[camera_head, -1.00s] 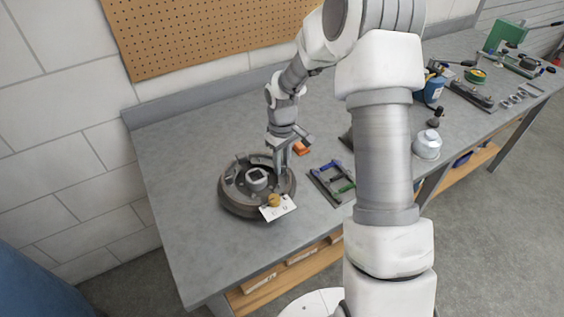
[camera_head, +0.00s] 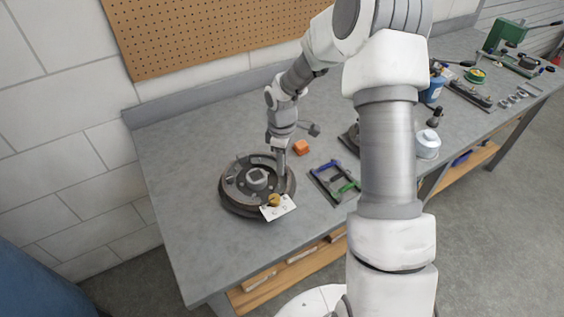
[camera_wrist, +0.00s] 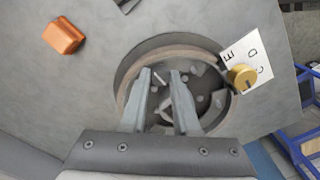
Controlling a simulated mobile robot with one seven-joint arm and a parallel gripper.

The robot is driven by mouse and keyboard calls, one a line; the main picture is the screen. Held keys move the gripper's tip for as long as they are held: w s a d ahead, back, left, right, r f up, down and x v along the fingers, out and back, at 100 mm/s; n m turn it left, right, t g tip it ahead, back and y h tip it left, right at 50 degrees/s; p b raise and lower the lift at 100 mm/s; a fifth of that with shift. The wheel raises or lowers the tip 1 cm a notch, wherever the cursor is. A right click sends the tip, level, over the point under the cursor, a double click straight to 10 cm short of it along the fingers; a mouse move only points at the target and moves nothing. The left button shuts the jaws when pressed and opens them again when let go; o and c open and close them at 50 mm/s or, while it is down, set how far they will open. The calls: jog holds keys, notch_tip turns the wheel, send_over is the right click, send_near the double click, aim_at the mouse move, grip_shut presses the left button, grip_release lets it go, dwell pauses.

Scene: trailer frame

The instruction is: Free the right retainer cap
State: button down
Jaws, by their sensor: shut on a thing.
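A round dark drum-brake assembly (camera_head: 228,200) lies flat on the bench, with a square grey hub (camera_head: 257,177) at its middle. My gripper (camera_head: 281,174) points down over the right part of its inside. In the wrist view my gripper's fingertips (camera_wrist: 162,73) stand a small gap apart inside the drum rim (camera_wrist: 128,82), closed on a small part. That part, at the place of the right retainer cap, is mostly hidden by the fingers. A brass knob (camera_wrist: 242,76) sits on a white lettered card (camera_wrist: 262,50) at the rim.
An orange block (camera_head: 301,147) lies behind and right of the drum. A tray with blue and green handled tools (camera_head: 333,183) is to the right, near a white canister (camera_head: 427,145). The bench left of the drum is clear. A pegboard (camera_head: 200,38) is behind.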

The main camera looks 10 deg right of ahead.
dwell(0.3)
jog(key=c, duration=0.6)
grip_release()
jog(key=shift+c, duration=0.2)
notch_tip(320, 180, up, 18)
jog(key=shift+f+p, duration=0.25)
jog(key=shift+p, duration=0.05)
